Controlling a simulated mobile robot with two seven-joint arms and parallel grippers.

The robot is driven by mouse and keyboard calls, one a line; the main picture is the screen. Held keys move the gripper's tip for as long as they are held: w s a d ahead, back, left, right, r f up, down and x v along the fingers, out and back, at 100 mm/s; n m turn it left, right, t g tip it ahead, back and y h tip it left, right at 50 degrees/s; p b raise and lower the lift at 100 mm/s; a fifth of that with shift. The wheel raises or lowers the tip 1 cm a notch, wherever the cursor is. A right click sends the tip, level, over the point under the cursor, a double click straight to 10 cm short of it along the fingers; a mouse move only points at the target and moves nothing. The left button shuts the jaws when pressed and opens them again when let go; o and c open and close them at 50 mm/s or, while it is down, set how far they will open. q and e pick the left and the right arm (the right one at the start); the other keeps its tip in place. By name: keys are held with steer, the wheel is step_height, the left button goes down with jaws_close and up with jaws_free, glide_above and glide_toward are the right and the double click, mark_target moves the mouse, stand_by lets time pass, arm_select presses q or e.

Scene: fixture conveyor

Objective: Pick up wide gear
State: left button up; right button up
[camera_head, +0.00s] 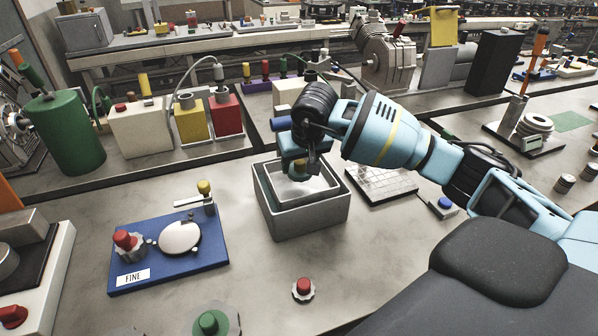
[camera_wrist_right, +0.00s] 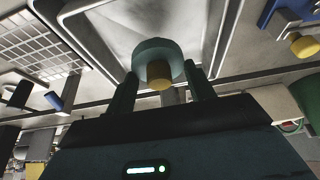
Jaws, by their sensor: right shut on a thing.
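My right gripper (camera_head: 300,165) is over the open grey bin (camera_head: 312,219), pointing down. In the right wrist view, its two fingers (camera_wrist_right: 160,88) are shut on a round dark green piece with a yellow knob (camera_wrist_right: 158,62). I cannot tell whether this piece is the wide gear; its rim is not clear. In the head view the arm mostly hides it, with a bit of yellow showing. A wide grey gear with a green knob (camera_head: 209,322) lies at the front edge of the picture. A smaller gear with a red knob (camera_head: 303,289) lies in front of the bin. My left gripper is out of view.
A blue board (camera_head: 200,262) marked FINE, with a red-knobbed gear and a white disc, lies left of the bin. A gridded tray (camera_head: 385,186) and a blue button box (camera_head: 442,206) are to the right. Bare table (camera_head: 250,270) lies between the board and the bin.

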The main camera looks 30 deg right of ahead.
steer(key=s+a, duration=0.4)
steer(key=s, duration=0.3)
steer(key=s+a+r, duration=0.1)
steer(key=s+a, duration=0.2)
steer(key=s, duration=0.4)
steer(key=shift+a+r+b, duration=0.3)
steer(key=shift+a+b, duration=0.05)
